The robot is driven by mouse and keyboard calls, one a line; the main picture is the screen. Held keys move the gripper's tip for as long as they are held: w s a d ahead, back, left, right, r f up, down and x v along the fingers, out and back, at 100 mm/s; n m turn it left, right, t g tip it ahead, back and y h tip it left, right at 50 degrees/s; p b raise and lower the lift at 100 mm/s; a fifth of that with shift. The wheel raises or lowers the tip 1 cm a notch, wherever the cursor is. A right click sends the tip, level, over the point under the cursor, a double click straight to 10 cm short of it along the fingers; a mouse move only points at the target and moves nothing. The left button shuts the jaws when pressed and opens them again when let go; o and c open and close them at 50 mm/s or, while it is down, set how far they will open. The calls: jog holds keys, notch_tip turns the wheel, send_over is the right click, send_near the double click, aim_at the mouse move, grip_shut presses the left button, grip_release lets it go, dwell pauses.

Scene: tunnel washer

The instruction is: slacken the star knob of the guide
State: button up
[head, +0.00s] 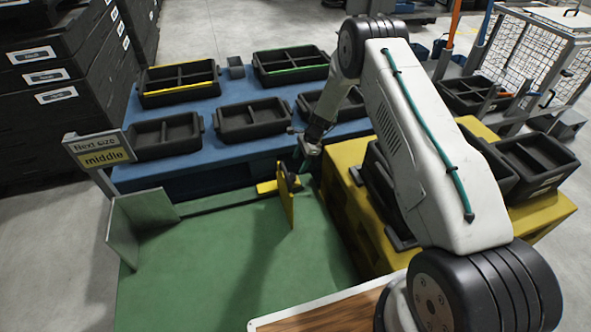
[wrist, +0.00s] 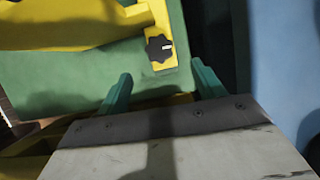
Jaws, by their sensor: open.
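The star knob (wrist: 160,48) is black with a pale mark and sits on a yellow block in the wrist view. The yellow guide (wrist: 75,25) runs left from that block above the green surface. In the head view the guide (head: 287,200) stands upright on the green table, and the knob cannot be made out there. My gripper (wrist: 160,90) has two green fingers, spread apart with nothing between them. The knob lies beyond the fingertips, roughly between them in the picture, and appears apart from them. In the head view my gripper (head: 306,150) is small, just above the guide.
The green table (head: 220,270) has a grey corner fence (head: 122,235) at its left. A sign (head: 100,153) reads "Next size middle". Black trays (head: 166,135) stand on the blue bench behind. A yellow stand (head: 345,205) with black trays is close on the right.

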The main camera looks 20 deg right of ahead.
jog(key=d, duration=0.1)
jog(key=r+n+h, duration=0.1)
jog(key=n+h, duration=0.3)
jog(key=n, duration=0.1)
send_over(291, 176)
notch_tip(291, 176, down, 8)
jog(key=shift+s+r, duration=0.1)
jog(key=shift+m, duration=0.7)
notch_tip(291, 176, up, 8)
jog(key=shift+f, duration=0.25)
jog(key=shift+s+r+n, duration=0.1)
jog(key=shift+r+n, duration=0.2)
jog(key=shift+s+n+g, duration=0.15)
jog(key=shift+n+g, duration=0.15)
jog(key=shift+n, duration=0.4)
jog(key=w+n+g, duration=0.1)
jog(key=n, duration=0.3)
jog(key=w+r+n+g, duration=0.1)
jog(key=n, duration=0.3)
jog(key=w+r+n+g, duration=0.1)
jog(key=w+n, duration=0.1)
jog(key=n, duration=0.2)
jog(key=shift+d+r+h, duration=0.1)
jog(key=shift+r+h, duration=0.05)
jog(key=shift+h, duration=0.15)
